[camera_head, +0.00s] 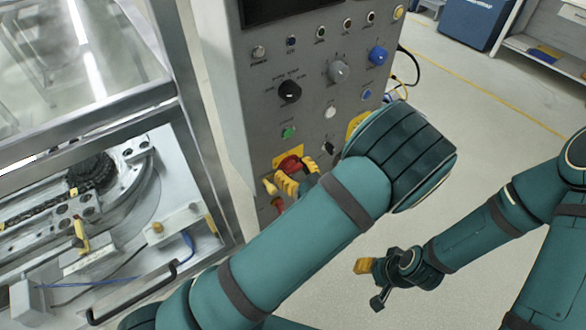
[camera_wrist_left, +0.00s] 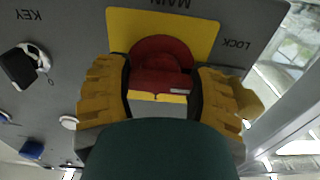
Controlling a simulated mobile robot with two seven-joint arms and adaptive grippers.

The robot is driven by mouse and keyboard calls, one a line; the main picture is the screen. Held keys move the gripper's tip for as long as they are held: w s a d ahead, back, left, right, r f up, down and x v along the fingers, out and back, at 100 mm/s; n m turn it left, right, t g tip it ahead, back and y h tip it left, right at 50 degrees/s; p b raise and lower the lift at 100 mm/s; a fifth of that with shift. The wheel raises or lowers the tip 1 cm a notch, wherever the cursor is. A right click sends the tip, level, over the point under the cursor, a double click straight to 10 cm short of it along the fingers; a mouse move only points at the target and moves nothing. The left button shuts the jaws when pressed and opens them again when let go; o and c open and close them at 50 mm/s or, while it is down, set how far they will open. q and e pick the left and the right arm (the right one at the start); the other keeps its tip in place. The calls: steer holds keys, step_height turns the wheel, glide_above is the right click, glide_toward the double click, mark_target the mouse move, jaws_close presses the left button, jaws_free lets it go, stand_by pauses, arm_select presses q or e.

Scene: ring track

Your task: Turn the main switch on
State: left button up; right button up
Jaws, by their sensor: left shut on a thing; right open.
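The main switch (camera_head: 291,163) is a red rotary knob on a yellow plate, low on the grey control panel. In the left wrist view the red knob (camera_wrist_left: 161,68) sits between my left gripper's yellow fingers, and the view is upside down, with the word MAIN by the plate. My left gripper (camera_wrist_left: 160,95) is shut on the knob, one finger on each side. In the head view this gripper (camera_head: 293,180) is partly hidden by its own arm. My right gripper (camera_head: 368,283) is open and empty, low over the floor, away from the panel.
The control panel (camera_head: 245,100) carries several other knobs and buttons, including a black selector (camera_head: 289,91), a green button (camera_head: 288,132) and a blue knob (camera_head: 378,56). A glazed machine enclosure (camera_head: 190,120) stands close on the left. Open floor (camera_head: 480,110) lies to the right.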

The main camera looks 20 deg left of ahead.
arm_select(q)
steer(key=m+p, duration=0.2)
steer(key=m, duration=0.1)
steer(key=shift+r, duration=0.1)
steer(key=m+p, duration=0.2)
steer(key=m, duration=0.3)
steer(key=shift+m+p, duration=0.3)
steer(key=shift+m, duration=0.1)
steer(key=m+p, duration=0.1)
steer(key=m, duration=0.3)
steer(key=shift+m+p, duration=0.3)
steer(key=shift+p, duration=0.05)
steer(key=shift+m+p, duration=0.55)
steer(key=shift+m, duration=1.45)
steer(key=o, duration=0.9)
